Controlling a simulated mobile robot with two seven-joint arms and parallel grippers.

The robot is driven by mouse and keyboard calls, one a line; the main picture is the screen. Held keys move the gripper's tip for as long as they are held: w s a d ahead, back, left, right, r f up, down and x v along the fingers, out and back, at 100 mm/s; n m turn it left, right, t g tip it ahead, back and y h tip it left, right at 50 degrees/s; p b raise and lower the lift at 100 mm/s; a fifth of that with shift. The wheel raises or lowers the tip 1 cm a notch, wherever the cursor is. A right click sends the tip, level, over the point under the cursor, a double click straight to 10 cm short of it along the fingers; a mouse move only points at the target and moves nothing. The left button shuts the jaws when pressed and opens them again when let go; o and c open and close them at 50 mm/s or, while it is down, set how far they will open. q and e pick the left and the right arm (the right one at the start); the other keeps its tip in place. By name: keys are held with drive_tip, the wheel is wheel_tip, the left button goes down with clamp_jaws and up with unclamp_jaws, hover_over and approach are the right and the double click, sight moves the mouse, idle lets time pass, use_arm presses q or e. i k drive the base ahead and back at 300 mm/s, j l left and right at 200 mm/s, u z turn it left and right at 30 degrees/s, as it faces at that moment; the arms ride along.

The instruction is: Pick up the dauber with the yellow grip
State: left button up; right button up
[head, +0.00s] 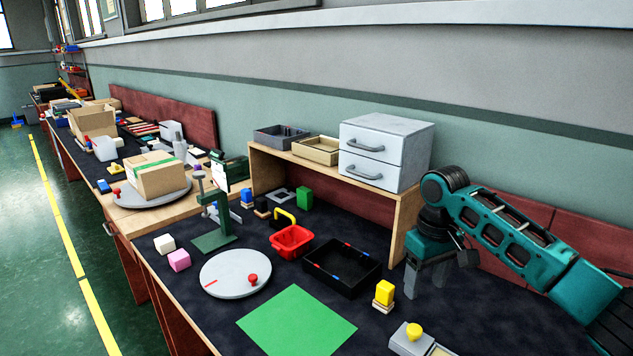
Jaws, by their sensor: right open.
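The dauber with the yellow grip (384,293) stands upright on the dark bench mat, its blocky yellow grip above a pale wooden base. It is right of the black tray and close to the front right of the bench. My right gripper (426,279) is open and empty, fingers pointing down, a little to the right of the dauber and apart from it. My left gripper is not in view.
A grey box with a yellow knob (412,337) sits in front of the dauber. A black tray (341,269), red basket (291,241), green sheet (297,321) and grey turntable (235,273) lie left. A wooden shelf carries a drawer unit (385,150) behind.

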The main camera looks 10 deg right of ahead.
sight(382, 302)
drive_tip(key=k+j, duration=0.3)
drive_tip(key=k, duration=0.15)
drive_tip(key=k+j, duration=0.3)
drive_tip(key=k, duration=0.15)
